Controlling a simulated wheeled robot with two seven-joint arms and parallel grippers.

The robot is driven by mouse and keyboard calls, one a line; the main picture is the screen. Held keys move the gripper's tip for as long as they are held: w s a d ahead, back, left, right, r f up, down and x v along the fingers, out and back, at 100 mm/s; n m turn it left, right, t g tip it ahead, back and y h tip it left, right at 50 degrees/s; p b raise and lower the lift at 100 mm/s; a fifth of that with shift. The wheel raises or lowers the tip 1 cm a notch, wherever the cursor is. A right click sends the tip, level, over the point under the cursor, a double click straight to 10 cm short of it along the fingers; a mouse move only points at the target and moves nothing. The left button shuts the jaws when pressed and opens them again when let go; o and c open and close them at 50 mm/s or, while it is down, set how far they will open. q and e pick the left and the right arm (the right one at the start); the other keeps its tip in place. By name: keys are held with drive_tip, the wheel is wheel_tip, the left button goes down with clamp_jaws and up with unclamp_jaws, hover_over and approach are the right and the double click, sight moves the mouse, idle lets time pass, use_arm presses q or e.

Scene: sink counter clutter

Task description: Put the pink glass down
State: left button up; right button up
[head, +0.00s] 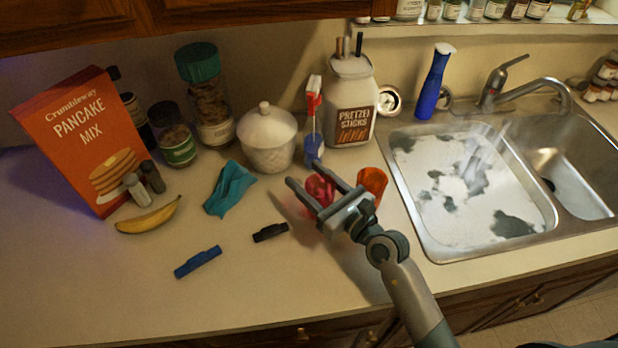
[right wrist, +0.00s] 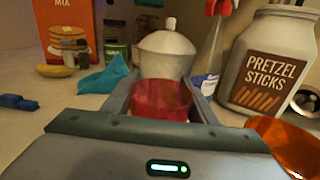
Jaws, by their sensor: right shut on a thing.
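The pink glass (head: 320,190) is a see-through red-pink cup. My right gripper (head: 316,173) is shut on it, with one finger on each side. In the right wrist view the glass (right wrist: 161,98) shows between the two fingers, in front of the white lidded jar. Its base is hidden, so I cannot tell whether it touches the counter (head: 120,285). My left gripper is in neither view.
An orange glass (head: 371,184) stands close right of my gripper. A white lidded jar (head: 267,140), a spray bottle (head: 313,125) and a pretzel jar (head: 350,100) stand behind. A teal cloth (head: 230,188), black clip (head: 270,232) and blue clip (head: 197,261) lie left. The front counter is clear.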

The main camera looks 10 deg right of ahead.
sight(331, 199)
drive_tip(key=shift+f, duration=0.25)
drive_tip(key=o, duration=1.2)
drive_tip(key=shift+r, duration=0.15)
drive_tip(key=shift+s+d, duration=0.2)
drive_tip(key=shift+s, duration=0.1)
drive_tip(key=b+v, duration=0.3)
drive_tip(key=v, duration=0.7)
drive_tip(key=shift+s+d, duration=0.1)
drive_tip(key=shift+s+d+b, duration=0.3)
drive_tip(key=shift+s, duration=0.15)
